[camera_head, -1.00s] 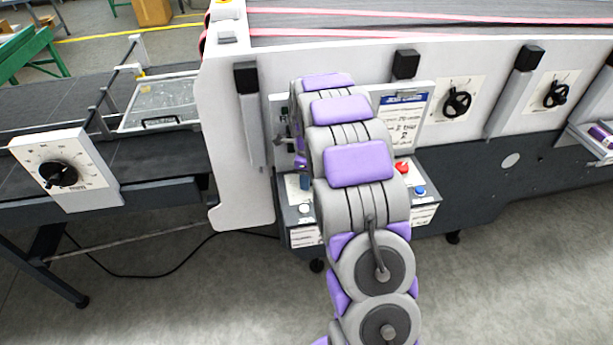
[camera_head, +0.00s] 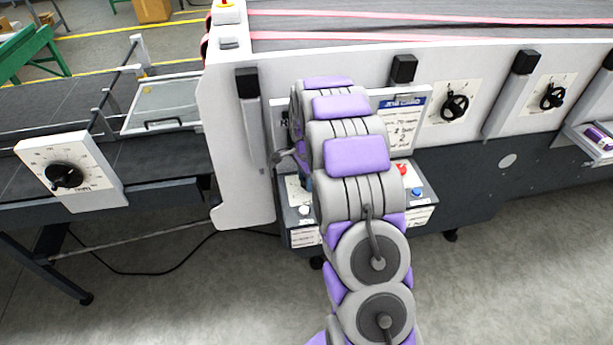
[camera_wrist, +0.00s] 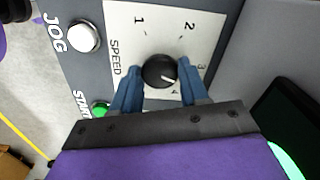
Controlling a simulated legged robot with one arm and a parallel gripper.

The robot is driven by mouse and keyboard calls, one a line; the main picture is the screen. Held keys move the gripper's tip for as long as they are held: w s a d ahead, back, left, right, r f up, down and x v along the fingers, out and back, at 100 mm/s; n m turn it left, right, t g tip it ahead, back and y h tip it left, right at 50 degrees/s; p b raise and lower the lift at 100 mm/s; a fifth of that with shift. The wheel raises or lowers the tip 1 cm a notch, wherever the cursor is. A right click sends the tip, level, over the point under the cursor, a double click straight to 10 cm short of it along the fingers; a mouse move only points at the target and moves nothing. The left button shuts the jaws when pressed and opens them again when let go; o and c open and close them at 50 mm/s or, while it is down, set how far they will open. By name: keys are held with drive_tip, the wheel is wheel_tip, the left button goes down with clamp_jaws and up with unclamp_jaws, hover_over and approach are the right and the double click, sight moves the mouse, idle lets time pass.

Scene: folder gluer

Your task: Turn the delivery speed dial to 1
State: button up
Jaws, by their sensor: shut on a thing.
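A black round dial (camera_wrist: 158,70) sits on a white plate (camera_wrist: 121,28) marked SPEED in the wrist view, with numbers 1 to 4 around it. Its white pointer mark is toward the lower right, between 3 and 4. My gripper (camera_wrist: 160,74) is shut on the dial, one blue finger on each side. In the head view my arm hides the dial and gripper. The word "delivery" is not readable on the plate.
A white JOG button (camera_wrist: 84,37) and a green button (camera_wrist: 101,109) are beside the plate. In the head view, the control box also has red (camera_head: 401,169) and blue (camera_head: 417,193) buttons. Another black dial (camera_head: 64,176) is on the left conveyor. Grey floor is open in front.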

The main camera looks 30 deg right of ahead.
drive_tip(key=n, duration=0.2)
drive_tip(key=n+p, duration=0.1)
drive_tip(key=n, duration=0.1)
drive_tip(key=shift+w+r+n, duration=0.15)
drive_tip(key=shift+r+n, duration=0.05)
drive_tip(key=shift+n, duration=0.1)
drive_tip(key=n, duration=0.3)
drive_tip(key=shift+n+p, duration=0.3)
drive_tip(key=shift+p, duration=0.1)
drive_tip(key=n, duration=0.4)
drive_tip(key=shift+n+p, duration=0.3)
drive_tip(key=shift+p, duration=0.1)
drive_tip(key=n, duration=0.3)
drive_tip(key=shift+n, duration=0.3)
drive_tip(key=n+p, duration=0.1)
drive_tip(key=n, duration=1)
drive_tip(key=shift+n, duration=0.4)
drive_tip(key=o, duration=1.1)
drive_tip(key=shift+f, duration=0.15)
drive_tip(key=shift+c, duration=0.2)
